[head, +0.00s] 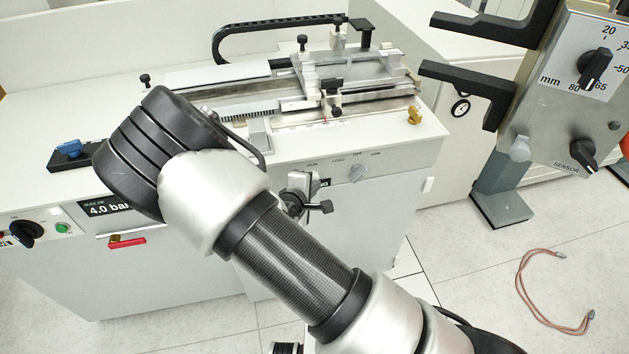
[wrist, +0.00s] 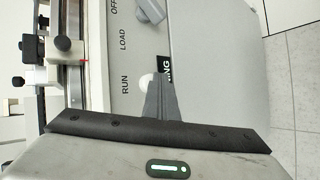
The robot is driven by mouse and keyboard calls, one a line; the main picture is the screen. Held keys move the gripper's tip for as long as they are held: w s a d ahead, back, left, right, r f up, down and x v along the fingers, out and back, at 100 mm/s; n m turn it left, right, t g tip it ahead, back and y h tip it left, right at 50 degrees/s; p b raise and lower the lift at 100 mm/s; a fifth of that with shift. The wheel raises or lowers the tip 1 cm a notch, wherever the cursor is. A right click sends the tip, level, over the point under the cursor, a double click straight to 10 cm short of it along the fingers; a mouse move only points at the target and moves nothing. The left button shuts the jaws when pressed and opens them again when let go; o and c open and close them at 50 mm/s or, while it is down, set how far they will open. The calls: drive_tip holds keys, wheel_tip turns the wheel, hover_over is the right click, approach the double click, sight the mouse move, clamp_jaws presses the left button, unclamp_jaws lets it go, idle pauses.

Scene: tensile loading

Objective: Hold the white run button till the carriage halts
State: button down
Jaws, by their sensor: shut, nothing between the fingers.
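In the wrist view my gripper (wrist: 157,77) is shut and empty, its dark fingertips at the white run button (wrist: 146,81) beside the word RUN. The fingers partly cover the button; I cannot tell whether they touch it or press it in. They also hide part of a black label (wrist: 167,72) reading "...NING". In the head view my arm hides most of this spot on the machine's front panel. The metal carriage (head: 313,78) sits on its rails on top of the machine; from these frames I cannot tell whether it is moving.
A grey selector knob (head: 358,173) is right of the button, near LOAD and OFF. A post with a black-forked sensor box (head: 573,90) stands at the right. A pinkish cable (head: 521,290) lies on the floor.

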idle(0.8)
drive_tip(key=shift+s+d, duration=0.25)
drive_tip(key=shift+s, duration=0.6)
drive_tip(key=shift+s+d+p, duration=0.25)
drive_tip(key=shift+s, duration=0.55)
drive_tip(key=shift+s+d+p, duration=0.2)
drive_tip(key=shift+s, duration=0.65)
drive_tip(key=shift+s+d+p, duration=0.25)
drive_tip(key=shift+s, duration=0.55)
